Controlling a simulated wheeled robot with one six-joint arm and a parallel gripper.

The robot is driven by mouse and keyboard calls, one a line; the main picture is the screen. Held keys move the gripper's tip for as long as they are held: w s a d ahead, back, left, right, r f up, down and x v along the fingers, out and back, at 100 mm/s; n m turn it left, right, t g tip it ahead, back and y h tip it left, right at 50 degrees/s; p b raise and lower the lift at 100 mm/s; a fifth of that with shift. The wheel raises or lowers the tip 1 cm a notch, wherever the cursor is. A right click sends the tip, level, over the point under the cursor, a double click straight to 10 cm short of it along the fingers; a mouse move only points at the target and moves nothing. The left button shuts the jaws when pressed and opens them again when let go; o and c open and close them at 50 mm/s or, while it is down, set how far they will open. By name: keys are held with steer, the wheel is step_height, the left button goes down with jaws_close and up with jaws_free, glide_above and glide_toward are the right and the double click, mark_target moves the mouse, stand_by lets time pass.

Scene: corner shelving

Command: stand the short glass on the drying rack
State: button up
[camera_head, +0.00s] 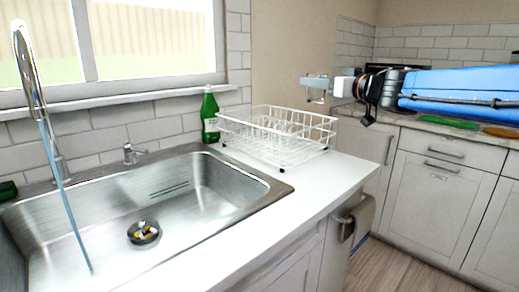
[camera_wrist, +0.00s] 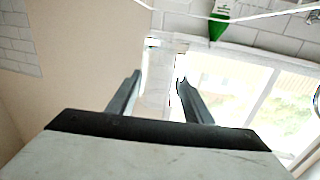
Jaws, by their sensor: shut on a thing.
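The drying rack (camera_head: 262,150) is a white wire basket on the counter, right of the sink. Clear upright shapes show inside it, too faint to tell apart. My gripper (camera_head: 318,86) is above and to the right of the rack, reaching in from the right. In the wrist view my gripper (camera_wrist: 159,82) is shut on a clear, pale thing, the short glass (camera_wrist: 158,72), between its two dark fingers. The glass is see-through and its outline is faint, so its exact tilt is hard to tell. It is apart from the rack.
A green bottle (camera_head: 209,115) stands behind the rack's left end, near the tiled wall. The steel sink (camera_head: 200,180) with its tall tap (camera_head: 40,100) lies to the left. White counter (camera_head: 315,185) is bare in front of the rack. A window is above the sink.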

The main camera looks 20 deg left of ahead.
steer(key=s+a+r+n+g+y, duration=0.1)
steer(key=s+a+r+n+g, duration=0.15)
steer(key=s+a, duration=0.6)
step_height(320, 180, down, 10)
steer(key=s, duration=0.1)
steer(key=shift+d+f+m, duration=0.1)
steer(key=shift+f+m, duration=0.15)
steer(key=shift+f, duration=0.25)
steer(key=o, duration=1.3)
steer(key=shift+r, duration=0.1)
steer(key=v, duration=1.2)
steer(key=shift+w+r, duration=0.1)
steer(key=shift+r, duration=0.25)
